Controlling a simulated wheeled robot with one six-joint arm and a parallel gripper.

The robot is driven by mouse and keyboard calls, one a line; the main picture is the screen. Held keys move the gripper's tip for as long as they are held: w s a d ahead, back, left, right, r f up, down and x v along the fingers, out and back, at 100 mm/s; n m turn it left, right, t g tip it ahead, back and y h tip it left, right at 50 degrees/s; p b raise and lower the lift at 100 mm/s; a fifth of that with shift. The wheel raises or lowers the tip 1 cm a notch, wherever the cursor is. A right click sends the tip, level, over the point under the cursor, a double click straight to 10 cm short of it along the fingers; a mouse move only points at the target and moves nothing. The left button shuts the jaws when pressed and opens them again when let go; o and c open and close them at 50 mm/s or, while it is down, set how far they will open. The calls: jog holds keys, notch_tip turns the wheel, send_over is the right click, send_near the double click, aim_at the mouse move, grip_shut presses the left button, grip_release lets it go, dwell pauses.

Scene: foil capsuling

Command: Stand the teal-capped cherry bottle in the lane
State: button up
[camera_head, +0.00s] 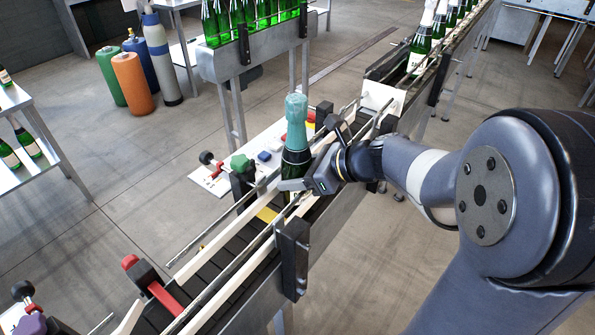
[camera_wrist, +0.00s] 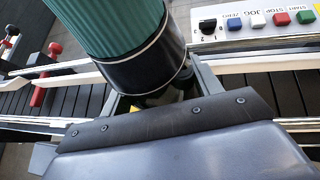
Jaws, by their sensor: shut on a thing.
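The teal-capped bottle (camera_head: 295,122) stands upright, or nearly so, between the guide rails of the conveyor lane (camera_head: 225,262) in the head view. It has a long teal foil cap and a dark body with a pale label low down. My gripper (camera_head: 305,184) is shut on the bottle's body from the right. In the wrist view the teal cap (camera_wrist: 112,22) and black lower band fill the upper middle. The gripper (camera_wrist: 165,98) reaches to the bottle there, its fingertips partly hidden. The near rail hides the bottle's base, so I cannot tell whether it touches the belt.
A control panel (camera_wrist: 255,22) with a dial and several coloured buttons is beside the lane. A red stop arm (camera_head: 165,298) crosses the lane at lower left. Green bottles (camera_head: 422,45) stand in the lane's far end, past a white plate (camera_head: 382,99). The belt between is clear.

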jog(key=shift+f, duration=0.25)
jog(key=o, duration=1.5)
jog(key=shift+c, duration=0.2)
jog(key=o, duration=0.4)
jog(key=shift+f, duration=0.15)
jog(key=v, duration=1.1)
jog(key=shift+w+r, duration=0.1)
jog(key=shift+r, duration=0.1)
jog(key=shift+a, duration=0.1)
